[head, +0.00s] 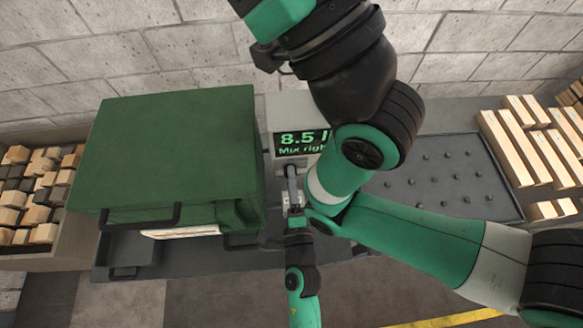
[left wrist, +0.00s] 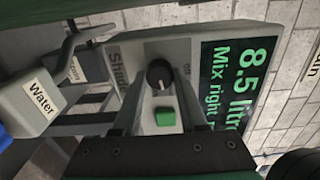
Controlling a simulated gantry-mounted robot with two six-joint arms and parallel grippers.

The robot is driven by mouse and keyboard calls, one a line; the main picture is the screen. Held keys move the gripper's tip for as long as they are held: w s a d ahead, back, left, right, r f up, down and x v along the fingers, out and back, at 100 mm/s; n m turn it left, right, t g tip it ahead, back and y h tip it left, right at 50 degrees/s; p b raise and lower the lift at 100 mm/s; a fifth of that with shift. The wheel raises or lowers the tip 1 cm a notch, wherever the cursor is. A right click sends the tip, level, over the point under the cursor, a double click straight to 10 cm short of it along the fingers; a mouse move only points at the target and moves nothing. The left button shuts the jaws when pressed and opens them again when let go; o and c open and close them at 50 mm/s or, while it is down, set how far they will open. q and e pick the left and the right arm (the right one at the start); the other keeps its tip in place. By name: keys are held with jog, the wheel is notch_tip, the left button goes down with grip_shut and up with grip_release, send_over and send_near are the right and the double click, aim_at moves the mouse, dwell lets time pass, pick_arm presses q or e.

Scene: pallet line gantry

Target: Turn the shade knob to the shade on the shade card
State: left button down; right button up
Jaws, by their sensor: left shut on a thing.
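The shade knob (left wrist: 160,75) is a round black knob with a pale mark, on a grey panel (left wrist: 222,38), with a partly hidden label starting "Sha" to its left. In the left wrist view, my left gripper (left wrist: 163,84) has one finger on each side of the knob and is shut on it. In the head view, my left gripper (head: 292,182) reaches the panel front below the display (head: 299,141). I cannot make out a shade card. My right gripper is not in view.
The display (left wrist: 235,80) reads 8.5 litres and "Mix right". A green button (left wrist: 165,117) lies just below the knob. A grey block labelled Water (left wrist: 35,98) is at the left. A large green box (head: 175,150) stands left of the panel; a studded dark tray (head: 440,178) lies right.

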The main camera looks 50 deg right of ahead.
pick_arm(q)
jog(key=shift+c, duration=2.2)
grip_release()
jog(key=p+v, duration=0.1)
jog(key=v, duration=1)
jog(key=shift+s+a, duration=0.2)
